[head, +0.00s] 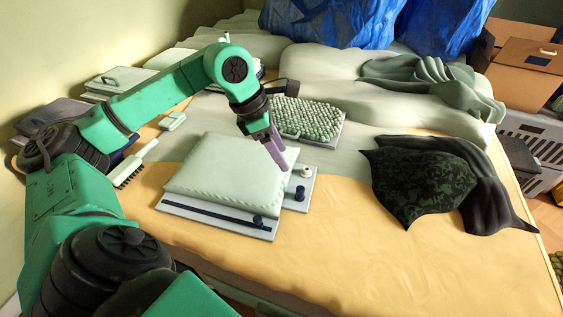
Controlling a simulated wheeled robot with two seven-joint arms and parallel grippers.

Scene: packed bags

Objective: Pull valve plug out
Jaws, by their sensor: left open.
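A puffy pale green packed bag (222,178) lies on the bed with a flat grey edge. A dark blue strip runs along its front edge, with a dark blue slider (258,221) at the strip's right end. On the right edge sit a small whitish knob (306,172) and a dark blue round piece (299,193); I cannot tell for certain which is the valve plug. My left gripper (280,160) points down over the bag's right side, just left of the knob, open with nothing seen between its fingers. My right gripper is not in view.
A dark patterned cloth (425,185) lies to the right. A bumpy green pack (305,118) lies behind the bag, and a white-handled brush (137,162) to its left. Blue sacks (335,22) stand at the back. The orange sheet (330,250) in front is clear.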

